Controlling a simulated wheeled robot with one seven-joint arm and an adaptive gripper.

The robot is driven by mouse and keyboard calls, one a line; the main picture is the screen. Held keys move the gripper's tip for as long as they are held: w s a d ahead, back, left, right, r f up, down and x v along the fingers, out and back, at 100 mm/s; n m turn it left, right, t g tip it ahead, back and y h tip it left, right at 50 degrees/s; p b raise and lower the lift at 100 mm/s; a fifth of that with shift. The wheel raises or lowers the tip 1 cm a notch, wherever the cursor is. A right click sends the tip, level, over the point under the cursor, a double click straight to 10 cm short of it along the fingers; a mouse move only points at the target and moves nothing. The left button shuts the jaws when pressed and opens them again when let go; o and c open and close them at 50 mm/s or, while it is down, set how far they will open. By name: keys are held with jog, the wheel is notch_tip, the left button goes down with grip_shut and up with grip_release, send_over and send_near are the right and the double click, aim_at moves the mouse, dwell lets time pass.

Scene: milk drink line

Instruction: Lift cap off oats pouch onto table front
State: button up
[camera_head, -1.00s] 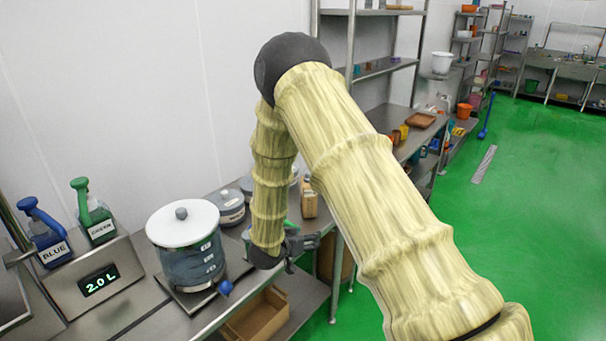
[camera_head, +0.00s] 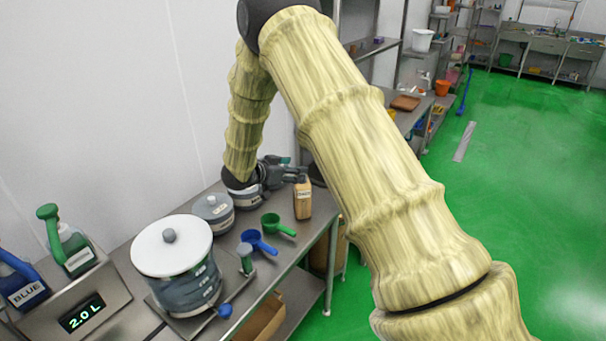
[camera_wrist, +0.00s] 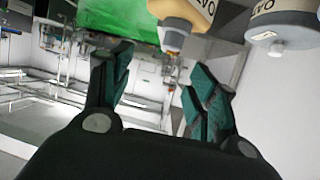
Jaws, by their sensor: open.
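The oats pouch (camera_head: 302,203) is a tan, upright pack with a pale label, near the right end of the steel table (camera_head: 268,283). Its small cap shows at its top. My gripper (camera_head: 285,170) is behind and left of the pouch top. In the wrist view my gripper (camera_wrist: 164,58) has its dark fingers with teal pads spread and empty, with the cap beyond the fingertips.
Lidded grey jars (camera_head: 213,210) stand left of the pouch; one is partly behind my wrist. A blue scoop (camera_head: 258,242) and a green scoop (camera_head: 278,224) lie in front. A large white-lidded container (camera_head: 175,265) stands further left. The front strip near the pouch looks clear.

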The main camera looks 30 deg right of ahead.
jog(key=w+d+f, duration=0.1)
jog(key=w+d+f+p, duration=0.1)
jog(key=f, duration=0.1)
jog(key=shift+w+d+p, duration=0.1)
jog(key=shift+w+p, duration=0.05)
jog(key=shift+p, duration=0.15)
jog(key=shift+d+p, duration=0.3)
jog(key=shift+d, duration=0.05)
jog(key=shift+d+f+p, duration=0.6)
jog(key=shift+d, duration=0.35)
jog(key=shift+w+d+f, duration=0.2)
jog(key=shift+d+f, duration=0.05)
jog(key=shift+s+r, duration=0.15)
jog(key=shift+s, duration=0.05)
jog(key=shift+c, duration=0.2)
jog(key=c, duration=0.8)
